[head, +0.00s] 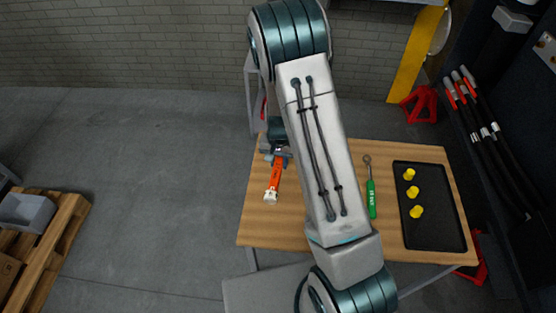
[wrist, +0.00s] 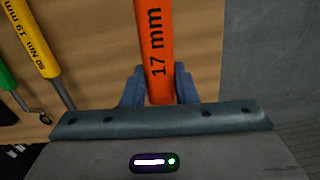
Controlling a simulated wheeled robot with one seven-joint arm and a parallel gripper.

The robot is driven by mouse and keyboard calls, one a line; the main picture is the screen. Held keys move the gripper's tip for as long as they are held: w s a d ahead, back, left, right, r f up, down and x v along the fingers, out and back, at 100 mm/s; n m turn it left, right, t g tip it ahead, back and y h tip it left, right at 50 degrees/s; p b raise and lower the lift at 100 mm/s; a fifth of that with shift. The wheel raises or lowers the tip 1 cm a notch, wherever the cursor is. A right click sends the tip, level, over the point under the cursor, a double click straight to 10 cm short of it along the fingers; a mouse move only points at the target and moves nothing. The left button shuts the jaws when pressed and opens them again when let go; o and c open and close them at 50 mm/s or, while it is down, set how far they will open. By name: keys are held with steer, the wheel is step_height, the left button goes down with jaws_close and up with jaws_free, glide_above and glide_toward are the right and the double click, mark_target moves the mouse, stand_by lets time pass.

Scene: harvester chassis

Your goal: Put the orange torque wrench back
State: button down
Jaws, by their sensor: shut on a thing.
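The orange torque wrench, marked 17 mm, shows in the head view (head: 275,176) over the left part of the wooden table (head: 262,222). It also shows in the wrist view (wrist: 157,45), running up out of the picture. My gripper (wrist: 159,92) is shut on it, one finger on each side. In the head view my gripper (head: 279,150) is at the wrench's far end, partly hidden by my arm. I cannot tell whether the wrench touches the table.
A green wrench (head: 371,195) lies right of my arm. A yellow wrench (wrist: 38,42) marked 19 mm shows in the wrist view. A black tray (head: 448,228) holds three yellow pieces (head: 412,191). Red stand (head: 421,104), black hoses (head: 485,130) and pallet (head: 45,245) surround the table.

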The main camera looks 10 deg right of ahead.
step_height(320, 180, down, 8)
steer(key=b, duration=0.7)
steer(key=shift+a, duration=0.1)
steer(key=shift+r, duration=0.1)
steer(key=c, duration=1.1)
jaws_free()
steer(key=shift+o, duration=0.2)
step_height(320, 180, up, 14)
steer(key=shift+f+b, duration=0.1)
steer(key=shift+b, duration=0.6)
